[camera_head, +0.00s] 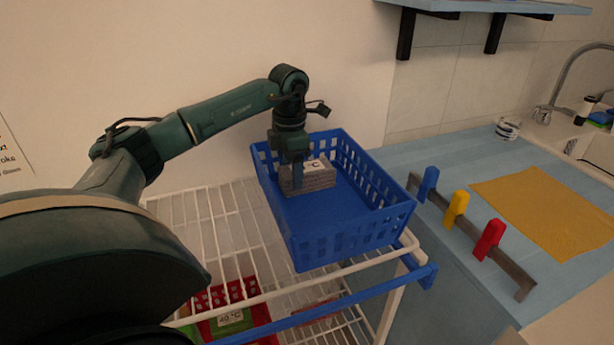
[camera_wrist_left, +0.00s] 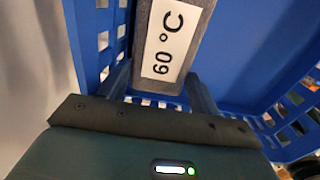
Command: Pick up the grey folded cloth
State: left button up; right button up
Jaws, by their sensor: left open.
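The grey folded cloth (camera_head: 318,180) stands in the blue basket (camera_head: 345,235), near its back left wall. It carries a white label, which reads "60 °C" in the left wrist view (camera_wrist_left: 170,45). My left gripper (camera_head: 297,180) points down into the basket at the cloth, and one finger covers part of the cloth's near face. In the left wrist view the gripper (camera_wrist_left: 160,88) is open, with one finger to each side of the cloth's near end. Contact between fingers and cloth cannot be told. My right gripper is not in view.
The basket stands on a white wire rack (camera_head: 225,215). A red basket (camera_head: 235,310) labelled "40 °C" sits lower down. To the right, a blue counter holds a rail with blue, yellow and red clips (camera_head: 455,208) and a yellow cloth (camera_head: 550,210). A wall lies behind.

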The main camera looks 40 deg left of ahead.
pick_arm(q)
jog(key=shift+f, duration=0.5)
jog(key=c, duration=0.7)
